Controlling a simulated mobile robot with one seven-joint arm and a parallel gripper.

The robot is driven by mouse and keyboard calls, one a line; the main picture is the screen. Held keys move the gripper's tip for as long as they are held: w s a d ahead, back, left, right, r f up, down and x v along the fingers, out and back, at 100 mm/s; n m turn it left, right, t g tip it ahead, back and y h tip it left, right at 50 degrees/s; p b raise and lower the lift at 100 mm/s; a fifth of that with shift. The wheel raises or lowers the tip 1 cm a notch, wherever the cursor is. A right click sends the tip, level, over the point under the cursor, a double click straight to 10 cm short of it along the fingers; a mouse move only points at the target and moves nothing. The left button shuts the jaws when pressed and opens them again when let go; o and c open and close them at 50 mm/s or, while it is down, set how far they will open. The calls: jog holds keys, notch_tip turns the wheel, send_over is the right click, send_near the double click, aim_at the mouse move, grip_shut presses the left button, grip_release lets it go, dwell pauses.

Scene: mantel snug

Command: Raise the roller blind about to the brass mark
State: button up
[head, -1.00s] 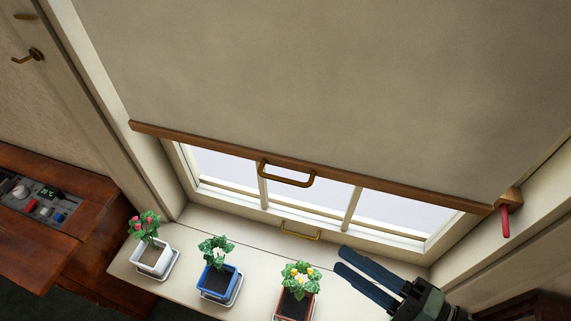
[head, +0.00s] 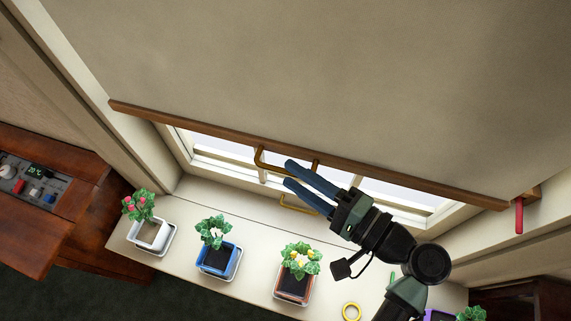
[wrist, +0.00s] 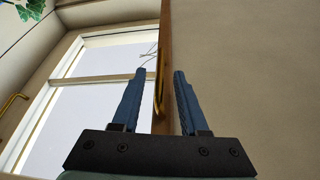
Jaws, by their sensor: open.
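The beige roller blind (head: 330,80) is partly down over the window, with a wooden bar (head: 200,131) along its lower edge. A brass pull handle (head: 258,158) hangs from the bar. In the head view my gripper (head: 288,173) is open by the handle, one finger overlapping its right part. In the wrist view the open fingertips (wrist: 160,72) lie either side of the bar (wrist: 166,40), with the brass handle (wrist: 160,85) seen edge-on between them. I cannot tell whether they touch it. I cannot make out the brass mark in the current frames.
Below the handle is a second brass pull (head: 296,208) on the window. Potted plants in white (head: 151,235), blue (head: 218,258) and terracotta (head: 291,289) pots line the sill (head: 188,215). A red lever (head: 519,215) is at the bar's right end.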

jog(key=shift+x, duration=1.5)
jog(key=shift+c, duration=0.3)
grip_shut()
